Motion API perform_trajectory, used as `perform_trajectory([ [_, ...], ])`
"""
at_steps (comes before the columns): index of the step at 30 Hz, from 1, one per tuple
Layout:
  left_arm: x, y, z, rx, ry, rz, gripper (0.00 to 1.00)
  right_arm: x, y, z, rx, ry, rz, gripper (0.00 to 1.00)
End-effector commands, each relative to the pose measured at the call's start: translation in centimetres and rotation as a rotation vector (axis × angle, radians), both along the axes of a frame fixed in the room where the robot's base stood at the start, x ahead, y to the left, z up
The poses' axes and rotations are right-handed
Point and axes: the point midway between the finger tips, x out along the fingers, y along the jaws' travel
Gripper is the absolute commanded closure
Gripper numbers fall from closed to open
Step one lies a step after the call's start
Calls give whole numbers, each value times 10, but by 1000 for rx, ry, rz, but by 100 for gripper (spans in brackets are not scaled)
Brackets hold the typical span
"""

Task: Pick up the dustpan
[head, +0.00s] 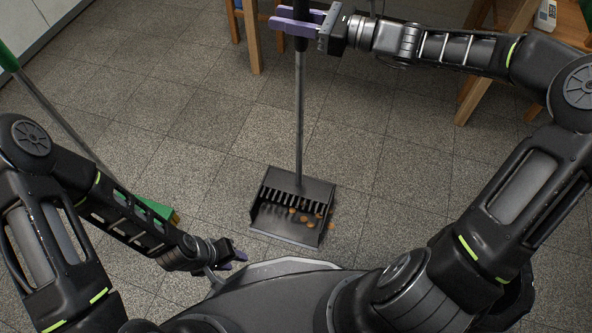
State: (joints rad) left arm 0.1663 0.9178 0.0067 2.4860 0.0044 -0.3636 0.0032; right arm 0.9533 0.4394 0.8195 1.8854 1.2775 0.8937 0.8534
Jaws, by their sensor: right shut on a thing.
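A dark grey dustpan (301,187) with a long upright handle stands at the middle of the view. Its pan is at or close to the tiled floor; I cannot tell whether it touches. Several small orange-brown bits lie in and by the pan. My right gripper (290,22), with purple fingers, is shut on the upper part of the dustpan's handle at the top of the view. My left gripper (236,262) is low, near my base, away from the dustpan. Its fingers are small and partly hidden, so its opening is unclear.
A broom with a green grip (8,58) and green head (155,209) leans at the left, partly behind my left arm. Wooden furniture legs (252,38) stand at the top, more at the top right. A white cabinet (38,32) is top left. The floor around the pan is mostly clear.

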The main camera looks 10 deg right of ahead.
Motion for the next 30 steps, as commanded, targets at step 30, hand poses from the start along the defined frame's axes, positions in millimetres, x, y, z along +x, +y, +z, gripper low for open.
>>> perform_trajectory([
  [30,-10,-10,40,-16,17,-25,64,0,0,102,2,-1,0,100],
])
